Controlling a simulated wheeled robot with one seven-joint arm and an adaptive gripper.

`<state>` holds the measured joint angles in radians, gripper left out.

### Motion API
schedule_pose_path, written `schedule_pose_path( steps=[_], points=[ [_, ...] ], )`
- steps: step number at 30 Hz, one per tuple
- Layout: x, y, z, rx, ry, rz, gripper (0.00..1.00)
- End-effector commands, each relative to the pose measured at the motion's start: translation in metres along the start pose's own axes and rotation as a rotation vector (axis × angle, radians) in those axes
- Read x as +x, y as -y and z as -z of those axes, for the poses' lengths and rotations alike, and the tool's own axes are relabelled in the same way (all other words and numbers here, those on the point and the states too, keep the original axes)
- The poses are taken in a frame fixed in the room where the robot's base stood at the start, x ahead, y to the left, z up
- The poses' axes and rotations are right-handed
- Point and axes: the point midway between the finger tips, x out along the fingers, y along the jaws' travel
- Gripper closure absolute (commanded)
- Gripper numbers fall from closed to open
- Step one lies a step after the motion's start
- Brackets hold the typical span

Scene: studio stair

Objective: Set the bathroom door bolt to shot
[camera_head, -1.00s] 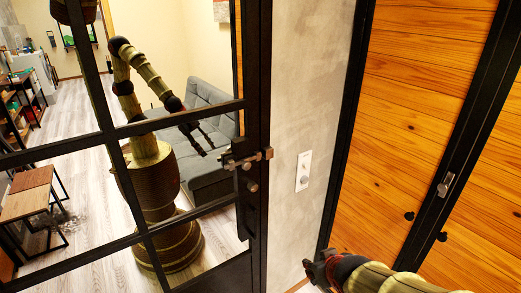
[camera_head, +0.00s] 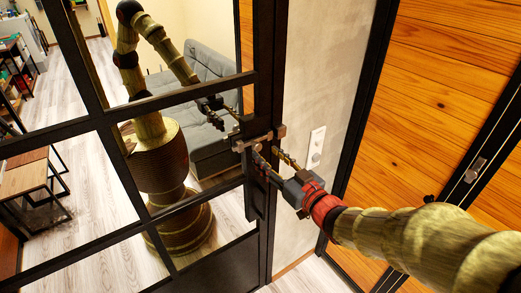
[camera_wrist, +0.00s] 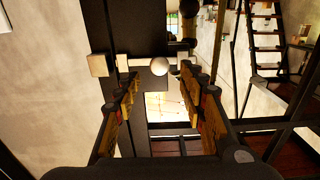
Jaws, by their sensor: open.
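The bolt (camera_head: 250,142) is a small metal bar on the black edge frame of the glazed bathroom door. In the wrist view the pale bar (camera_wrist: 137,62) carries a round knob (camera_wrist: 160,67). A separate block, seemingly the keeper (camera_wrist: 98,65), is to its left, with a narrow dark gap between them. My gripper (camera_head: 268,154) is open just in front of the bolt. In the wrist view its fingertips (camera_wrist: 161,78) are either side of the knob. I cannot tell whether they touch it. The fingers partly hide the door below the bolt in the head view.
A white wall plate (camera_head: 316,146) is on the grey wall right of the door. An orange wood panel door (camera_head: 440,80) with a small metal latch (camera_head: 475,170) is farther right. The door glass shows my reflection, a grey sofa (camera_head: 190,75) and a wooden stool (camera_head: 25,178).

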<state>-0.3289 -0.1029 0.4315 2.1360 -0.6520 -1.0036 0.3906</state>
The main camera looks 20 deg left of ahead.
Motion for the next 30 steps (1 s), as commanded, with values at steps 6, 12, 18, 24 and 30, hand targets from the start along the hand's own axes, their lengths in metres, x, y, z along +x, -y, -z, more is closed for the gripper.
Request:
schedule_pose_path(
  steps=[6, 12, 18, 24, 30],
  points=[
    [0.033, 0.000, -0.001, 0.000, 0.000, 0.000, 0.59],
    [0.046, 0.000, 0.000, -0.001, 0.000, -0.001, 0.59],
    [0.047, -0.001, 0.000, -0.001, 0.000, -0.002, 0.59],
    [0.047, -0.001, 0.000, -0.001, 0.001, -0.002, 0.66],
    [0.047, -0.001, 0.000, -0.001, 0.001, -0.002, 0.78]
  ],
)
